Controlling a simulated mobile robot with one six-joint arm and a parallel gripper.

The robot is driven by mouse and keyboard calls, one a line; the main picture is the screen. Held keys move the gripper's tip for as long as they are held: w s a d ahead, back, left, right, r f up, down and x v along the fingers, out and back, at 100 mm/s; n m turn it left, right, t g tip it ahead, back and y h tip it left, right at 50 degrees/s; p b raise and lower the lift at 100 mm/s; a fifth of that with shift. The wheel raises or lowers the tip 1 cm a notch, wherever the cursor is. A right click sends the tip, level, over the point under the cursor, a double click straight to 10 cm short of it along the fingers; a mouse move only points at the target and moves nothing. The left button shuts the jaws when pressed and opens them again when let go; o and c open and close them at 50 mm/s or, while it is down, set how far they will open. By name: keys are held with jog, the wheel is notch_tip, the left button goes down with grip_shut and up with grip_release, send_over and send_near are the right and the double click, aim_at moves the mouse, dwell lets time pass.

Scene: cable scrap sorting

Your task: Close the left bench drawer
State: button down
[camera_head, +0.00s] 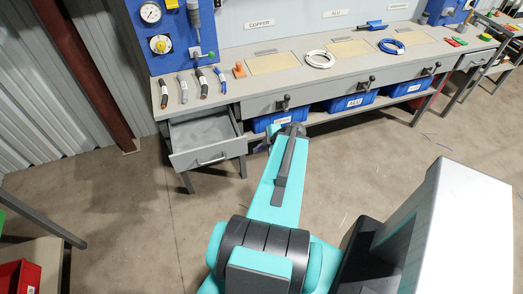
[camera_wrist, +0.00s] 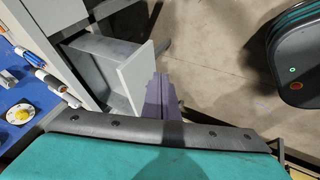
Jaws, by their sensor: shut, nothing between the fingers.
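The left bench drawer (camera_head: 207,151) is pulled out from the left end of the grey workbench, showing its empty inside, with a bar handle on its front. In the wrist view the open drawer (camera_wrist: 137,77) shows from the side, its front panel facing right. My gripper (camera_wrist: 162,82) is shut and empty, just outside the drawer's front panel. I cannot tell whether it touches the panel. In the head view my arm reaches toward the bench right of the drawer and mostly hides the gripper.
The bench top (camera_head: 288,74) holds several cable pieces, a white coil (camera_head: 320,59) and a blue coil (camera_head: 391,46). Blue bins (camera_head: 350,102) stand under it. A red box (camera_head: 20,277) is at lower left. The floor (camera_head: 125,215) before the drawer is clear.

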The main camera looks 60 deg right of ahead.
jog(key=b, duration=0.7)
send_near(241, 151)
jog(key=shift+s+a+f, duration=0.65)
jog(key=shift+s+a, duration=0.45)
jog(key=shift+w+d+f+p, duration=0.25)
jog(key=shift+w+d+p, duration=0.15)
jog(key=shift+w, duration=0.35)
jog(key=shift+w+d+f+p, duration=0.25)
jog(key=shift+w+d+p, duration=0.15)
jog(key=shift+w, duration=0.35)
jog(key=shift+w+d+f+p, duration=0.3)
jog(key=shift+w+p, duration=0.1)
jog(key=shift+w, duration=0.35)
